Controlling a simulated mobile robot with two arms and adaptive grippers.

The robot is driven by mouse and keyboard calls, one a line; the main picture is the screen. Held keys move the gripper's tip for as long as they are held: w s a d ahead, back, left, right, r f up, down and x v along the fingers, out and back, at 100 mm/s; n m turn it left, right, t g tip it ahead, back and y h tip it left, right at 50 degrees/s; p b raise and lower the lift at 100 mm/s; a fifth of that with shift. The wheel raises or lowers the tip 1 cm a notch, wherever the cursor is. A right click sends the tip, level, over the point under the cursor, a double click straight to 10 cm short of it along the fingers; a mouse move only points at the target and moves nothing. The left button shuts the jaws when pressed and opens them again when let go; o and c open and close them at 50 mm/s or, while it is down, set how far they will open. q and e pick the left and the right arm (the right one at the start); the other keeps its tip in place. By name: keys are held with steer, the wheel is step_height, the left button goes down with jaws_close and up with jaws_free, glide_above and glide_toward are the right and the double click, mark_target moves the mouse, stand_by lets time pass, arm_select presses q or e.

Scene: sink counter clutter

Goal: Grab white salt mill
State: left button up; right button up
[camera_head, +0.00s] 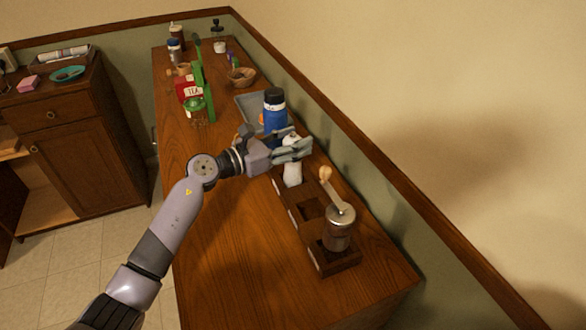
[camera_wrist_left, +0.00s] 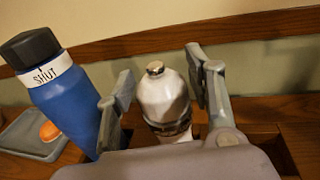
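The white salt mill (camera_head: 292,174) stands upright in the far part of a dark wooden rack (camera_head: 323,262) on the counter. My left gripper (camera_head: 291,145) reaches across the counter at the mill's upper part and hides some of it. In the left wrist view, the white mill (camera_wrist_left: 163,98) with its metal top knob stands between the two spread fingers of my left gripper (camera_wrist_left: 160,95). The fingers look open, one on each side; whether either touches the mill is unclear. The mill's lower end is hidden by the gripper body. My right gripper is not in view.
A coffee grinder with a crank (camera_head: 338,228) stands at the rack's near end. The wall runs behind. The counter's front half is clear.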

arm_select(q)
jaws_close()
stand_by(0.4)
steer(key=shift+r, duration=0.1)
